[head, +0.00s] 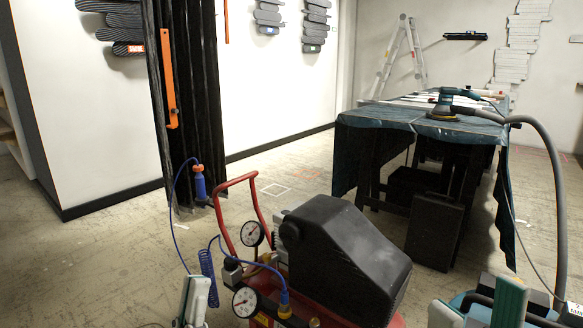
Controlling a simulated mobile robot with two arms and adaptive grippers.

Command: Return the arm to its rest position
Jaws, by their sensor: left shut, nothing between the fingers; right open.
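My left gripper (196,285), white with teal edges, shows at the bottom left, its fingers together and nothing visible between them. It is just left of a red and black air compressor; I cannot tell whether they touch. My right gripper (479,308) shows at the bottom right, its two fingers spread apart with nothing held. The rest of both arms is outside the view.
The compressor (345,255) with red handle, gauges and blue hose stands close in front. A cloth-covered table (370,122) with a sander (444,104) is behind right. A grey hose (560,190) hangs at right, running to a machine (545,290). Floor (110,260) at left is clear.

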